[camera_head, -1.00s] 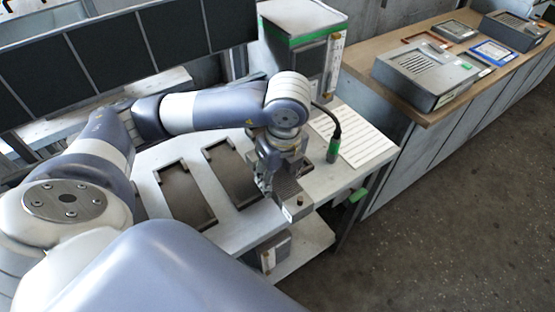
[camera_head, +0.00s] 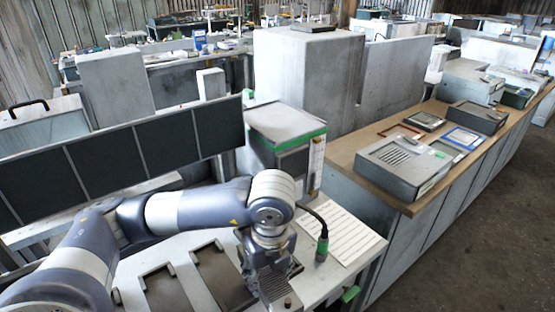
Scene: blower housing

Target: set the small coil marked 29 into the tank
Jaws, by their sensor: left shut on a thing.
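My left gripper (camera_head: 252,262) points down below its wrist, over the right part of the light bench (camera_head: 213,238). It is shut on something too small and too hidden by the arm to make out. Its fingers are close to a dark grey metal block (camera_head: 278,287); I cannot tell whether they touch it. I cannot make out a coil or the number 29. A grey box with a green rim (camera_head: 287,128) stands behind the wrist, with a gauge strip on its side; I cannot tell whether it is the tank. My right gripper is not in view.
Dark shallow trays (camera_head: 167,290) lie on the bench left of the gripper. A green-ended cable plug (camera_head: 322,248) stands by a lined white sheet (camera_head: 352,240). Dark panels (camera_head: 100,163) run behind the arm. A wooden counter (camera_head: 345,150) with grey cases is at right.

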